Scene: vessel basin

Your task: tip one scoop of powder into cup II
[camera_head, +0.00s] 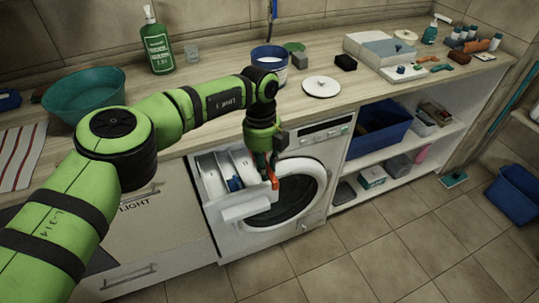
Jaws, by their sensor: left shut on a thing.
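The washing machine's detergent drawer (254,207) is pulled out at its top left. It shows pale compartments (209,175) and a small blue part (235,184); no numerals are readable, so I cannot tell which is cup II. My left gripper (268,163) points down over the drawer's right side. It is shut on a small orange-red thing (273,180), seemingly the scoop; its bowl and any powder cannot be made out. My right gripper is out of view.
A white round lid (321,87) lies right of the tub. The round washer door (289,195) is below the drawer. The floor in front is clear.

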